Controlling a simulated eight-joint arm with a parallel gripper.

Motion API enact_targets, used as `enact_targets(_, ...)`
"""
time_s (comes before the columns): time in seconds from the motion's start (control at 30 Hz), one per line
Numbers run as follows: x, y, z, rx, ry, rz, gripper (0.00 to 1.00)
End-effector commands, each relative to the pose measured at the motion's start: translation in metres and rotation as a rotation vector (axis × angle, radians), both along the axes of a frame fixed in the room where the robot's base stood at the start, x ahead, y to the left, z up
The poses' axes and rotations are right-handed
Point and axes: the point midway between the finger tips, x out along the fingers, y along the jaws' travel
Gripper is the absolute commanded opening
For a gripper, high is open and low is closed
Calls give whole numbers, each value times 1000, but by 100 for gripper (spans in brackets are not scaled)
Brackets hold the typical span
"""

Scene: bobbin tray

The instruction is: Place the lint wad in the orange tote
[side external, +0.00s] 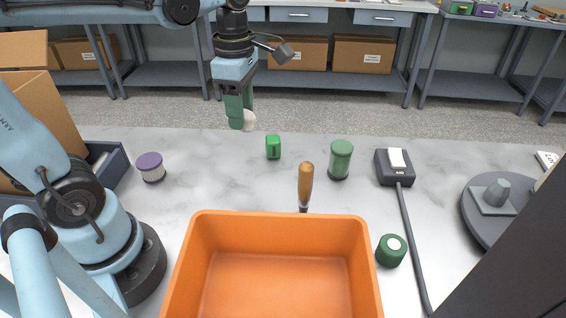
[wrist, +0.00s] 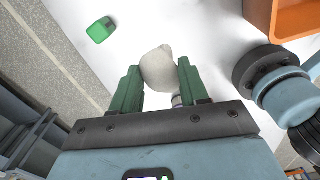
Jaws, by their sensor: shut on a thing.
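The lint wad (wrist: 158,70) is a pale, rounded lump between the green fingers of my gripper (wrist: 159,82) in the wrist view. In the side view my gripper (side external: 242,118) hangs over the far edge of the marble table, shut on the lint wad (side external: 249,121), which is partly hidden behind the fingers. The orange tote (side external: 278,226) stands at the front centre, open at the top and empty where its inside shows. Its corner also shows at the top right of the wrist view (wrist: 262,17). My gripper is behind it and above it, well apart from it.
Between gripper and tote stand a small green block (side external: 273,147), a wooden-handled tool (side external: 306,184) and a green spool (side external: 340,160). A purple-topped bobbin (side external: 151,167) is left. A dark green bobbin (side external: 391,250) and a corded grey device (side external: 395,168) are right of the tote.

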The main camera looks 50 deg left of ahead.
Motion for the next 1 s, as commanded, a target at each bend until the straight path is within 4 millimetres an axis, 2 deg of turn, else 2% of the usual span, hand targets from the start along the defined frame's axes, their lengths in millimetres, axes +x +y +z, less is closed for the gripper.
enact_targets(0.03, -2, -13, -1, -1, 0, -54, 16)
enact_targets(0.27, -14, -60, -1, -1, 1, -277, 16)
enact_targets(0.47, -35, -108, 0, -2, 2, -528, 16)
enact_targets(0.7, -72, -159, 0, -1, 3, -837, 16)
enact_targets(1.0, -126, -203, -1, -1, 3, -1205, 16)
